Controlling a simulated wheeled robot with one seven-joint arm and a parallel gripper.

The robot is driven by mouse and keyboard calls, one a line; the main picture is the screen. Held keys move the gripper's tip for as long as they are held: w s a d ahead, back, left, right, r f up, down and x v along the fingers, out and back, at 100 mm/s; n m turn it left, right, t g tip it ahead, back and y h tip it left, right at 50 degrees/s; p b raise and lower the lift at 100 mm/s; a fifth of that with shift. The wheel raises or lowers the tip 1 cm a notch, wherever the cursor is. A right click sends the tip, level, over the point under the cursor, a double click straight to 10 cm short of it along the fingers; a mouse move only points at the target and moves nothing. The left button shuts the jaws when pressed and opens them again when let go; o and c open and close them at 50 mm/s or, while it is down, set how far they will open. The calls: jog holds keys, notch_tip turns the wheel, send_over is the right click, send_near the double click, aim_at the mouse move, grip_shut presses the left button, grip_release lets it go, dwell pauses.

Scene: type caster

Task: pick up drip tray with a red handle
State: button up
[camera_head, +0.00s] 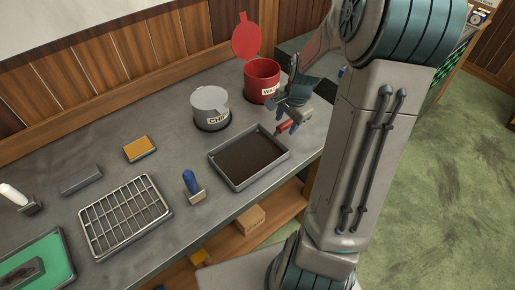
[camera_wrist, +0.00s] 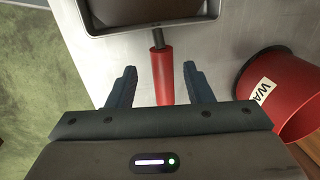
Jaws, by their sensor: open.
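The drip tray (camera_head: 216,164) is a shallow grey metal tray with a dark brown inside, lying flat on the grey bench. Its red handle (camera_head: 284,127) sticks out from the far right side, toward my gripper (camera_head: 294,115). In the wrist view the tray's edge (camera_wrist: 150,29) crosses the top and the red handle (camera_wrist: 164,78) runs down between my two fingers (camera_wrist: 159,72). The fingers are open, one on each side of the handle, with a visible gap on both sides. Whether they are level with the handle in height I cannot tell.
A red bin (camera_head: 262,83) with an open lid stands close behind my gripper. A grey can (camera_head: 211,108) labelled "CHIP" stands behind the tray. A blue-handled tool (camera_head: 190,183) and a wire rack (camera_head: 126,217) lie to the left.

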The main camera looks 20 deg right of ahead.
aim_at(285, 124)
jog(key=shift+w+a+f, duration=0.1)
jog(key=shift+w+f, duration=0.15)
jog(key=shift+f, duration=0.65)
jog(key=shift+w+a+f, duration=0.1)
jog(key=shift+w+f, duration=0.15)
jog(key=shift+f, duration=0.6)
grip_shut()
jog(key=shift+r, duration=0.1)
